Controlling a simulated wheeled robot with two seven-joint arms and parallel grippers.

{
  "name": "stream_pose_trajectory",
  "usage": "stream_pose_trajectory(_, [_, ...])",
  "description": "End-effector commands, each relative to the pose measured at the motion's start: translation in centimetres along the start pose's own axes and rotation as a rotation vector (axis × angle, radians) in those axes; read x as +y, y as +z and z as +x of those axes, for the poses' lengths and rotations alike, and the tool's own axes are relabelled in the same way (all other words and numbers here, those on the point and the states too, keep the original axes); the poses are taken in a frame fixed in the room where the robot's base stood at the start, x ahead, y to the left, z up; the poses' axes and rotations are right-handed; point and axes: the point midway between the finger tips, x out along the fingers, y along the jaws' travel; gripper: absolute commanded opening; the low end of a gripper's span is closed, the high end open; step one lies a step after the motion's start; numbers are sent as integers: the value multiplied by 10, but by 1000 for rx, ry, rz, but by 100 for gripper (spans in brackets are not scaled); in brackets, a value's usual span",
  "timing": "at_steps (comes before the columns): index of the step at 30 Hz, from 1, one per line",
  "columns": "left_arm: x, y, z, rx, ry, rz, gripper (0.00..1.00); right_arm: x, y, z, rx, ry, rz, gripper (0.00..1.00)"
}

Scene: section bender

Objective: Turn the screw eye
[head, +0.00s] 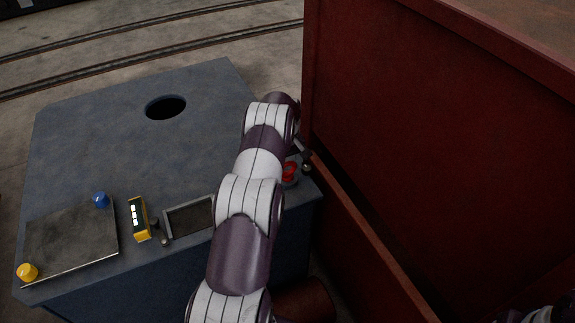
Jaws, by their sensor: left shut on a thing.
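My left arm reaches up from the bottom middle over the blue machine top (85,140). My left gripper (304,157) is at the machine top's right corner, close to the dark red wall. Its fingers are small and partly hidden behind the arm. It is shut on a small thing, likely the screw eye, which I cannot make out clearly. A red round knob (289,172) sits just below and left of the fingers, partly covered by my arm. Only a bit of my right arm shows in the bottom right corner.
A tall dark red housing (440,130) stands close on the right. The blue top holds a round dark hole (165,107), a grey plate (70,245) with blue (100,200) and yellow (27,271) knobs, a yellow display unit (138,219) and a framed dark recess (190,218).

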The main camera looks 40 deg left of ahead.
Motion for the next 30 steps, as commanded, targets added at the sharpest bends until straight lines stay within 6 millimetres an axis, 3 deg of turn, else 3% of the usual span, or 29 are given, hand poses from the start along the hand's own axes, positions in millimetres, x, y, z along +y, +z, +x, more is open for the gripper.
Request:
stream_pose_trajectory(17, [0, 0, 0, 1, 1, -32, 38, 0, 0, 1, 0, 0, 0, 61])
stream_pose_trajectory(18, [0, 0, 0, 1, 1, -32, 78, 0, 0, 1, 0, 0, 0, 61])
stream_pose_trajectory(20, [0, 0, 0, 1, 1, -32, 94, 0, 0, 1, 0, 0, 0, 61])
stream_pose_trajectory(30, [0, -1, -6, 1, 1, -30, 94, 0, 0, 2, 0, 0, 0, 61])
